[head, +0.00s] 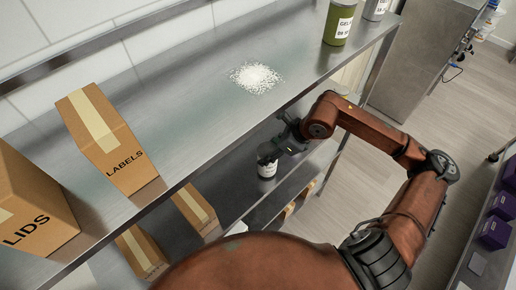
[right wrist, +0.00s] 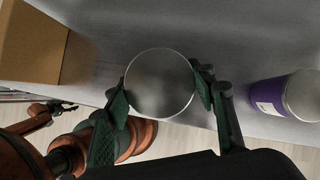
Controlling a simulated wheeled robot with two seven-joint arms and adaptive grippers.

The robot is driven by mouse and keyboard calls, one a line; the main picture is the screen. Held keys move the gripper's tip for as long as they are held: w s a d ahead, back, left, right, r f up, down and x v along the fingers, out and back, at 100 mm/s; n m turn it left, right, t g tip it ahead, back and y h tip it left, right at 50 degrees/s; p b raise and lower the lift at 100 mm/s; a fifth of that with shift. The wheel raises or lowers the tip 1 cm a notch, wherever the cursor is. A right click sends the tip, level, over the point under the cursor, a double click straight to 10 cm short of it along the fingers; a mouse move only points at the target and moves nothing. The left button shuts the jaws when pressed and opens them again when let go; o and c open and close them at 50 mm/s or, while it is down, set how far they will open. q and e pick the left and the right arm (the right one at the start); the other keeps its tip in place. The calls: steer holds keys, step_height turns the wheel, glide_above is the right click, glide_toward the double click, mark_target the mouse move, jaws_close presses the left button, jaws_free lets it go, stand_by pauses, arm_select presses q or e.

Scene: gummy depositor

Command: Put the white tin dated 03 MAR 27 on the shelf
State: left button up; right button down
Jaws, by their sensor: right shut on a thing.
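My right gripper (head: 288,142) reaches below the upper steel counter, beside the lower shelf (head: 255,215). It is shut on a tin (head: 267,169) with a white label and dark upper part. In the right wrist view the tin's round grey lid (right wrist: 160,82) sits between the two green fingers (right wrist: 161,97), which touch its sides. The label's print is too small to read, so I cannot confirm the date. I cannot tell whether the tin's base touches the lower shelf. My left gripper is not in view.
A purple tin (right wrist: 285,94) stands to the right of the held one. A cardboard box (right wrist: 30,45) is at left. On the counter (head: 190,100) are the LABELS box (head: 108,145), LIDS box (head: 30,210), white powder (head: 255,78) and a green tin (head: 338,22).

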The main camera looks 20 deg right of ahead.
mark_target(261, 148)
steer(key=w+a+p, duration=0.2)
steer(key=w+a, duration=0.1)
steer(key=shift+f, duration=0.4)
steer(key=shift+d+f, duration=0.1)
steer(key=shift+f, duration=0.1)
steer(key=shift+s+d, duration=0.1)
steer(key=shift+s, duration=0.05)
steer(key=shift+f, duration=0.2)
steer(key=c, duration=1.3)
jaws_free()
steer(key=o, duration=0.4)
steer(key=shift+o, duration=0.2)
